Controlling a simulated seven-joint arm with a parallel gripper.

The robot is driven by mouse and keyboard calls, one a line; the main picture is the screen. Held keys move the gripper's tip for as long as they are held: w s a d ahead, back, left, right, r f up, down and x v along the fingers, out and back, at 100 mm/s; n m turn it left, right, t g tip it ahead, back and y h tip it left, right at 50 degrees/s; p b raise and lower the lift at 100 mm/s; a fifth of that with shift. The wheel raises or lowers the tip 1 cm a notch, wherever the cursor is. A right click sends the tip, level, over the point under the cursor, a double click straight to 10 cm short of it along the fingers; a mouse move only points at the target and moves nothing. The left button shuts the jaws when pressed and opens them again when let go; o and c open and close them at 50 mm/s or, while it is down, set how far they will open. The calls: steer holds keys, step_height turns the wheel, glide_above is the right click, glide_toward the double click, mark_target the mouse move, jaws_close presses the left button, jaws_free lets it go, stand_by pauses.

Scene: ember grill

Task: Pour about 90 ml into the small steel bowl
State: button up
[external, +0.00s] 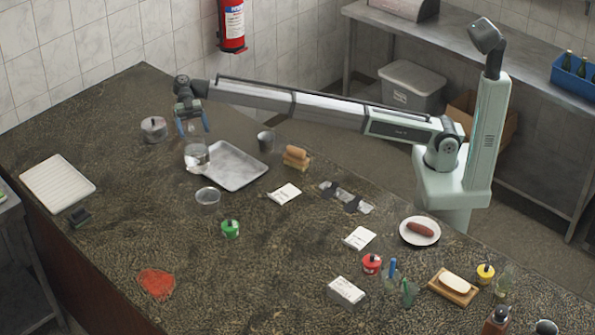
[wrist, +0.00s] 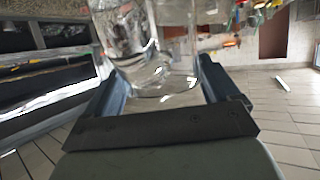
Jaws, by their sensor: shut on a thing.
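My gripper (external: 193,128) points down near the far left of the counter, its blue fingers shut on a clear glass vessel (external: 197,156). The vessel hangs beside the left edge of a metal tray; its exact tilt is hard to tell. In the wrist view the clear vessel (wrist: 150,50) fills the space between the fingers, and any liquid level is unclear. A small round bowl (external: 208,197), seemingly the steel one, stands on the counter just below the vessel in the picture. Its contents cannot be made out.
The metal tray (external: 238,178) lies right of the vessel. A lidded steel pot (external: 153,129) stands to the left, a dark cup (external: 265,142) to the right. A green-lidded jar (external: 230,229) is near the bowl. A white ribbed tray (external: 57,184) lies far left. Counter left of the bowl is clear.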

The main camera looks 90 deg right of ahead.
mark_target(192, 129)
steer(key=shift+f, duration=1.8)
steer(key=shift+a, duration=0.15)
